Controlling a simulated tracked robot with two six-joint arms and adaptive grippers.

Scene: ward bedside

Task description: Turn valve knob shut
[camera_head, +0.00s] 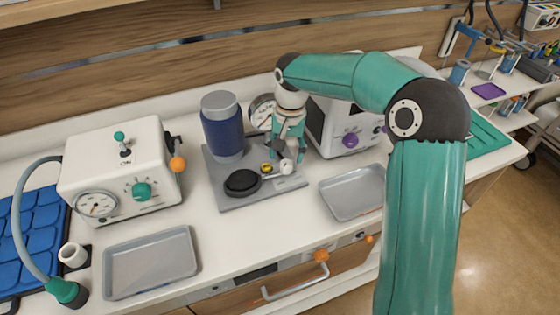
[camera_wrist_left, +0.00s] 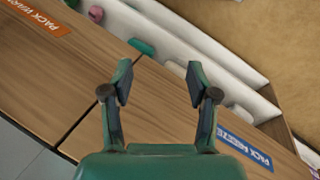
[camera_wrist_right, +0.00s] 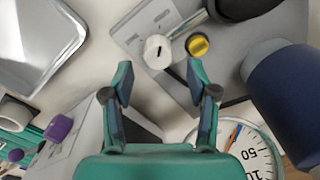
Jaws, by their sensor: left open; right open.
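A white round knob (camera_head: 286,166) with a dark mark on its top is on the grey base plate (camera_head: 232,201), beside a yellow knob (camera_head: 266,168); I take the white one to be the valve knob. In the right wrist view the white knob (camera_wrist_right: 158,52) lies just beyond my fingertips, roughly centred between them, with the yellow knob (camera_wrist_right: 198,45) to its right. My right gripper (camera_head: 287,150) is open and empty, pointing down above the white knob; no contact is visible. My left gripper (camera_wrist_left: 160,82) is open and empty, away from the plate over wooden fronts.
A blue cylinder (camera_head: 223,130), a black disc (camera_head: 242,183) and a dial gauge (camera_head: 262,110) crowd the plate. A white box with gauge (camera_head: 120,165) stands left. Grey trays (camera_head: 150,262) (camera_head: 352,192) lie either side. A white unit with purple knobs (camera_head: 335,140) is close right.

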